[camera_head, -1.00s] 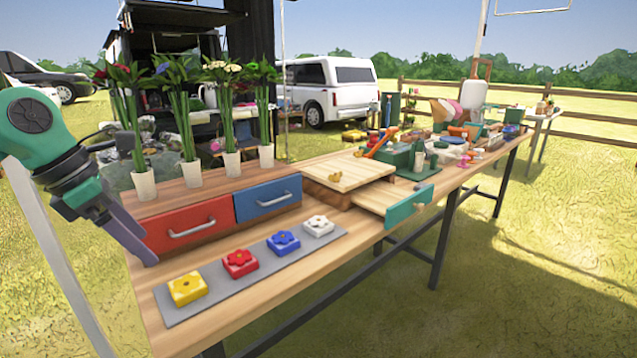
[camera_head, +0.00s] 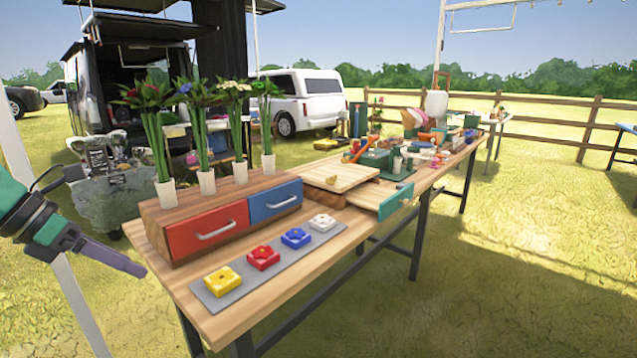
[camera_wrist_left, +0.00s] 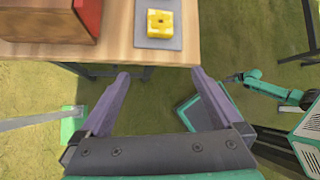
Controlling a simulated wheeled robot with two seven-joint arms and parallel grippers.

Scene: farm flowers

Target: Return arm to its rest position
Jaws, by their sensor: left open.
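My left arm comes in at the left edge of the head view. Its gripper (camera_head: 138,268) hangs left of the wooden table (camera_head: 232,325), apart from it and over the grass. In the left wrist view the left gripper (camera_wrist_left: 165,100) has its two purple-grey fingers spread wide with nothing between them. The table's near edge lies beyond the fingertips there. The right gripper does not show clearly; part of a teal arm (camera_wrist_left: 262,85) of mine appears at the right of the wrist view.
Yellow (camera_head: 222,281), red (camera_head: 263,257), blue (camera_head: 296,237) and white (camera_head: 322,222) flower blocks lie on a grey strip. Behind stands a wooden unit with a red drawer (camera_head: 206,232) and a blue drawer (camera_head: 275,203), topped by potted flowers. A teal-fronted drawer (camera_head: 396,201) sticks out at the table's front.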

